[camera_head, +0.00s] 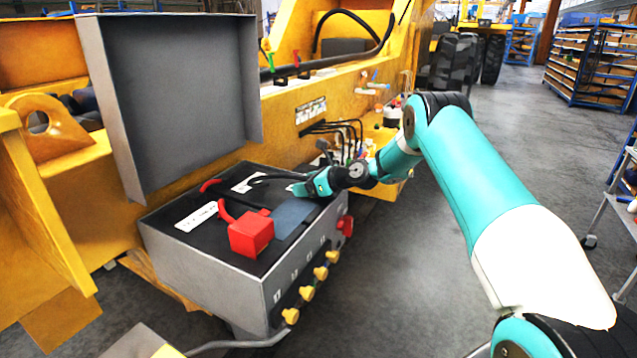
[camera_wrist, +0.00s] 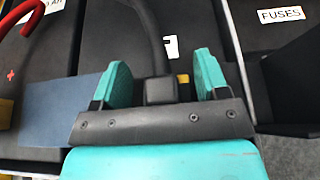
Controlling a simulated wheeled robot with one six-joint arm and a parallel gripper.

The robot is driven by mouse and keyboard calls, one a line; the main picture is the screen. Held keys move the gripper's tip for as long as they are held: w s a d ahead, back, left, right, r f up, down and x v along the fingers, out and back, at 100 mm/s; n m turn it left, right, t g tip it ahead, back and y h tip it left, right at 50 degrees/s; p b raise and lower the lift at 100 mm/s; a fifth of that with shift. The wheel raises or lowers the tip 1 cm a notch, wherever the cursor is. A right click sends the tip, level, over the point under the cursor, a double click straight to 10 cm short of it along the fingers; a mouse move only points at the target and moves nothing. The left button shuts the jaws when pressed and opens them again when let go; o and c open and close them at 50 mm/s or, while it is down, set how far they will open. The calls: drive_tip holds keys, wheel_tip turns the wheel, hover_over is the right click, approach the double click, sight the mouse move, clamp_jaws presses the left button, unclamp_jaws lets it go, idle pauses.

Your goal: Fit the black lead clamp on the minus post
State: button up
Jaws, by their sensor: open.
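The black lead clamp (camera_wrist: 160,90) is a dark block on the end of a thick black cable (camera_wrist: 148,35). In the wrist view it sits between the two teal fingers of my gripper (camera_wrist: 162,68), with gaps on both sides. My gripper is open. In the head view my gripper (camera_head: 300,190) is low over the right back part of the open battery box (camera_head: 205,285), and the black cable (camera_head: 272,179) runs to it from the left. I cannot make out the minus post; a white mark (camera_wrist: 171,47) shows on the dark surface just beyond the clamp.
A red block (camera_head: 250,234) with a red cable lies on the box top, beside a blue-grey pad (camera_head: 293,217). The raised grey lid (camera_head: 175,90) stands behind. Yellow knobs (camera_head: 306,293) line the front. A FUSES label (camera_wrist: 281,15) marks a compartment at right.

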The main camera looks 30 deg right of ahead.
drive_tip(key=b+v, duration=0.4)
drive_tip(key=v, duration=1.3)
drive_tip(key=shift+d+b, duration=0.2)
drive_tip(key=shift+b, duration=0.2)
drive_tip(key=shift+r, duration=0.1)
drive_tip(key=s+a+r+n+g, duration=0.2)
drive_tip(key=s+a+n, duration=0.2)
drive_tip(key=a+n, duration=0.3)
drive_tip(key=s+a+r+n+g, duration=0.25)
drive_tip(key=s+a+n, duration=0.2)
drive_tip(key=a, duration=0.45)
drive_tip(key=s+a+r+n+g, duration=0.1)
drive_tip(key=s+a+n+g, duration=0.25)
drive_tip(key=a+n, duration=0.4)
drive_tip(key=s+a+n+g+h, duration=0.1)
drive_tip(key=s+a+n, duration=0.2)
drive_tip(key=s+n, duration=0.5)
drive_tip(key=s+a+n+g+h, duration=0.2)
drive_tip(key=s+n, duration=0.7)
drive_tip(key=s, duration=0.6)
drive_tip(key=shift+a+f, duration=0.15)
drive_tip(key=shift+a, duration=0.65)
